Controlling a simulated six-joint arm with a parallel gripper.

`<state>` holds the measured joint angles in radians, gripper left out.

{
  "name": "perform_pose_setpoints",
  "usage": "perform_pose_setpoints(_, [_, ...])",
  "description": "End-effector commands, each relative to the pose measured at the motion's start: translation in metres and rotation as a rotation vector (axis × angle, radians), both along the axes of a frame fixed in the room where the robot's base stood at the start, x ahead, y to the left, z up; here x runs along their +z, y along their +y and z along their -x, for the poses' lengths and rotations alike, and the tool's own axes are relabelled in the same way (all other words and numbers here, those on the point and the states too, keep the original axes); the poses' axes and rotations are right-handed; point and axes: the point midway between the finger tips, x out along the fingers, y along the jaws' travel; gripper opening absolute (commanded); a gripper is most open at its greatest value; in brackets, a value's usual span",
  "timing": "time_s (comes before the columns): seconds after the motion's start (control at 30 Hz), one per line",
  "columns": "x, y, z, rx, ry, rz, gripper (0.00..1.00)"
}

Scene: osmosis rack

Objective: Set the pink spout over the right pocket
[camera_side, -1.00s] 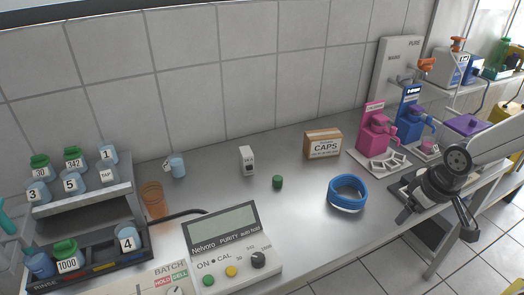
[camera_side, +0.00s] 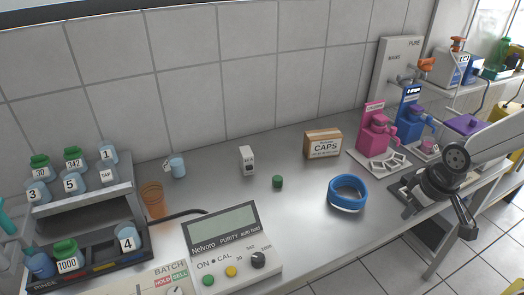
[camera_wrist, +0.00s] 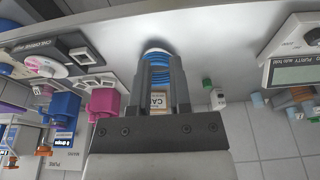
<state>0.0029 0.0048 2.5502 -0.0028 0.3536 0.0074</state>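The pink dispenser (camera_side: 374,139) stands at the back right of the bench, with its pink spout (camera_side: 381,119) near its top. At its foot is a pale tray (camera_side: 366,162) with several pockets; the right pocket (camera_side: 402,159) is at its right end. I cannot tell which pocket the spout is over. The dispenser also shows in the wrist view (camera_wrist: 103,101), left of my fingers. My gripper (camera_side: 438,216) is open and empty, in front and to the right of the dispenser, apart from it. Its two fingers show in the wrist view (camera_wrist: 166,82) with a gap between them.
A blue dispenser (camera_side: 409,128) stands close to the right of the pink one. A blue ring (camera_side: 347,194) lies left of my gripper. A CAPS box (camera_side: 323,145) and green cap (camera_side: 278,182) are further left. The bench between ring and pink dispenser is clear.

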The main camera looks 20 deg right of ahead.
Motion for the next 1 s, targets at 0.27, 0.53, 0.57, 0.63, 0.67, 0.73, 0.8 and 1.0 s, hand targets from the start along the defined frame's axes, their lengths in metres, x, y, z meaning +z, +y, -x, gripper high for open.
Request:
perform_pose_setpoints(0.27, [0.008,-0.013,-0.030,-0.078,-0.010,0.001,0.00])
perform_pose_setpoints(0.53, [0.024,-0.042,-0.083,-0.232,-0.032,0.007,0.00])
perform_pose_setpoints(0.57, [0.026,-0.047,-0.090,-0.252,-0.035,0.008,0.00])
perform_pose_setpoints(0.63, [0.030,-0.056,-0.104,-0.296,-0.041,0.010,0.00])
perform_pose_setpoints(0.67, [0.032,-0.061,-0.110,-0.315,-0.045,0.012,0.00])
perform_pose_setpoints(0.73, [0.036,-0.072,-0.123,-0.361,-0.052,0.015,0.00])
perform_pose_setpoints(0.8, [0.040,-0.083,-0.136,-0.407,-0.061,0.019,0.00])
perform_pose_setpoints(1.0, [0.051,-0.118,-0.170,-0.540,-0.086,0.032,0.00])
